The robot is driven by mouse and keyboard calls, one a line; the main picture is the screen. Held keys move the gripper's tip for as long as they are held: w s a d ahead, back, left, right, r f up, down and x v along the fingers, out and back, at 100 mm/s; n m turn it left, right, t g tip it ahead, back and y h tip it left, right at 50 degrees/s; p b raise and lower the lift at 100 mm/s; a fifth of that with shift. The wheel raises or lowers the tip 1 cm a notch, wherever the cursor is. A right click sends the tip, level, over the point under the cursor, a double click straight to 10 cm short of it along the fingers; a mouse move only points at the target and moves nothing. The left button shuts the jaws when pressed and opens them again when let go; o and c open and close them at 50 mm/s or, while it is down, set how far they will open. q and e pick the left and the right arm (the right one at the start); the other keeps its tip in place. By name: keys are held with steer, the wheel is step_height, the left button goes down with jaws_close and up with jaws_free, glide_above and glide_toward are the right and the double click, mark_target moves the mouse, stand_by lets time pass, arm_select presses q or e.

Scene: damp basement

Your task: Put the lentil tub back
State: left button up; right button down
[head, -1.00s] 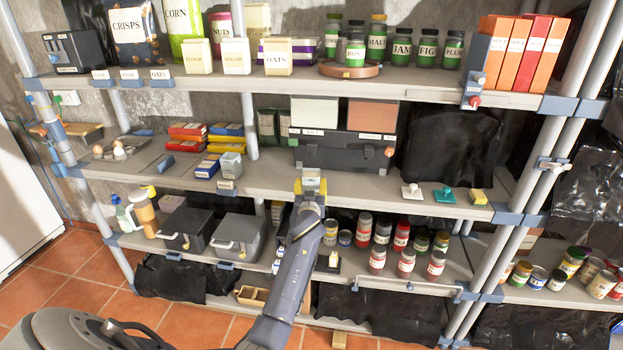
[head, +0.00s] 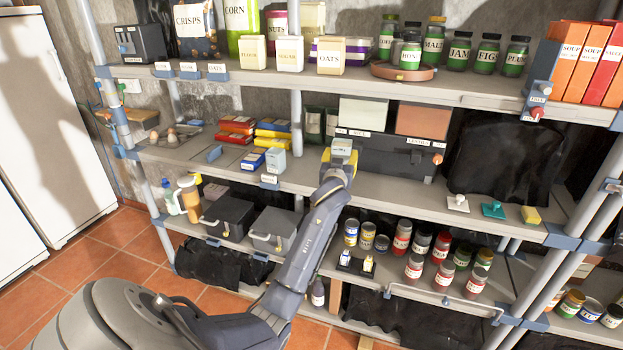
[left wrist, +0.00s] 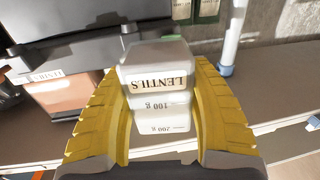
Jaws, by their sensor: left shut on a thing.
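The lentil tub (head: 342,147) is small and pale grey. It is held between the yellow fingers of my left gripper (head: 340,160), above the middle shelf (head: 300,181) and in front of the left part of the black unit. In the left wrist view the fingers (left wrist: 160,125) press on both sides of the tub (left wrist: 157,65). The black unit (head: 395,160) carries a white box and a terracotta box (head: 422,120); a LENTILS label (head: 420,139) sits below the terracotta one. My right gripper is not in view.
A pale tub (head: 275,161) and yellow and blue boxes (head: 272,139) stand left on the same shelf. Small knobbed items (head: 492,209) lie right. The upper shelf (head: 300,80) with tubs and jars hangs above. Shelf room is bare in front of the black unit.

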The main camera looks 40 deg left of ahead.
arm_select(q)
steer(key=w+a+r+m+h, duration=0.1)
steer(key=w+a+r, duration=0.1)
steer(key=a+r, duration=0.5)
steer(key=w+a+r, duration=0.1)
steer(key=a+r, duration=0.2)
steer(key=a, duration=0.7)
steer(key=shift+m+t+h, duration=0.3)
steer(key=shift+t+h, duration=0.2)
steer(key=shift+h, duration=0.1)
steer(key=f, duration=1.6)
steer(key=shift+w+a+f, duration=0.15)
steer(key=shift+w+f, duration=0.1)
steer(key=shift+w, duration=0.1)
steer(key=shift+f, duration=2.8)
steer(key=o, duration=1.5)
steer(key=shift+f, duration=0.2)
steer(key=shift+c, duration=0.2)
